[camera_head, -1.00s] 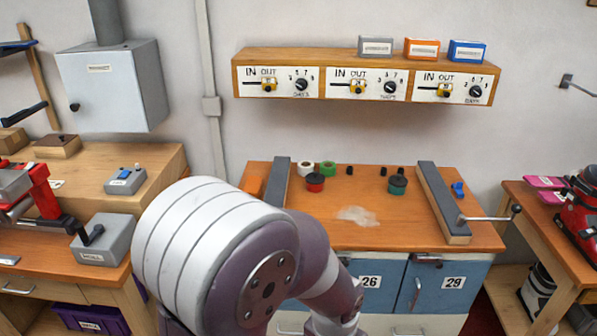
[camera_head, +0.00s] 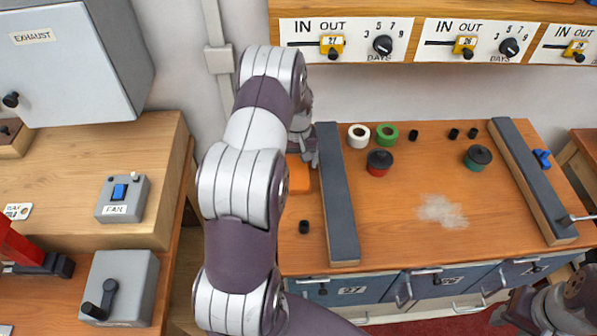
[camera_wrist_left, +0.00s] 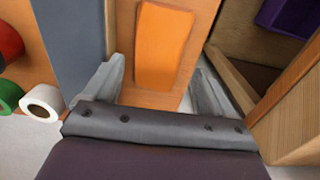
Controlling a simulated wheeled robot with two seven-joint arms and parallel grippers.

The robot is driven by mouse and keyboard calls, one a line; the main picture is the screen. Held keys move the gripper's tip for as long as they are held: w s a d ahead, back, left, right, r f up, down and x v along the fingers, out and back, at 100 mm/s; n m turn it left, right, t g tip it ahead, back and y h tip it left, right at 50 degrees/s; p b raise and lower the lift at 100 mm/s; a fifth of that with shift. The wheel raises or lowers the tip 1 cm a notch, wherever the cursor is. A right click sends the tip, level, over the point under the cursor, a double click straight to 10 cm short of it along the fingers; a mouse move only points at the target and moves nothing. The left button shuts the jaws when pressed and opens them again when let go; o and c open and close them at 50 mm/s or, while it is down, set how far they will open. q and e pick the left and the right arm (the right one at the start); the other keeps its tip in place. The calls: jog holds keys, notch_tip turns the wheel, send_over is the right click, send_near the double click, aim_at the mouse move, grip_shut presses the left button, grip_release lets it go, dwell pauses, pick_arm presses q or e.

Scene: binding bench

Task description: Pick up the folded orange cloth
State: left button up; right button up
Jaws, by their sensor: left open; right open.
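The folded orange cloth (camera_head: 298,176) lies flat on the wooden bench top, left of a long grey-topped bar (camera_head: 337,195). My arm covers part of it in the head view. The cloth (camera_wrist_left: 163,45) shows as an orange rectangle in the left wrist view. My left gripper (camera_head: 308,150) is at the cloth's far end. In the left wrist view my left gripper (camera_wrist_left: 158,70) is open, with a finger on each side of the cloth's line and gaps to both. Nothing is held.
The grey bar stands close beside the left gripper; in the wrist view it (camera_wrist_left: 72,40) is near one finger. A small black piece (camera_head: 304,227) lies in front of the cloth. The bench middle is mostly clear.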

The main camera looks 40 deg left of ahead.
aim_at(298, 173)
pick_arm(q)
jog(key=f, duration=0.1)
jog(key=f+p, duration=0.1)
jog(key=f, duration=0.1)
jog(key=shift+s+d+f, duration=0.15)
jog(key=shift+d+f, duration=0.15)
jog(key=shift+d, duration=0.1)
jog(key=shift+a+f, duration=0.25)
jog(key=shift+d, duration=0.15)
jog(key=c, duration=0.8)
jog(key=shift+r, duration=0.1)
jog(key=shift+r, duration=0.2)
jog(key=r, duration=0.1)
jog(key=r+b, duration=0.1)
jog(key=d+r+b, duration=0.1)
jog(key=r, duration=0.1)
jog(key=shift+w, duration=0.35)
jog(key=w+d+r, duration=0.1)
jog(key=d+r, duration=0.1)
jog(key=d, duration=0.1)
jog(key=w+d+r+b, duration=0.1)
jog(key=w+d+r, duration=0.1)
jog(key=d, duration=0.1)
jog(key=w+d+r+b, duration=0.1)
jog(key=d+r, duration=0.1)
jog(key=shift+w+d, duration=0.2)
jog(key=shift+d, duration=0.2)
jog(key=shift+w+d+r, duration=0.1)
jog(key=shift+d+r, duration=0.2)
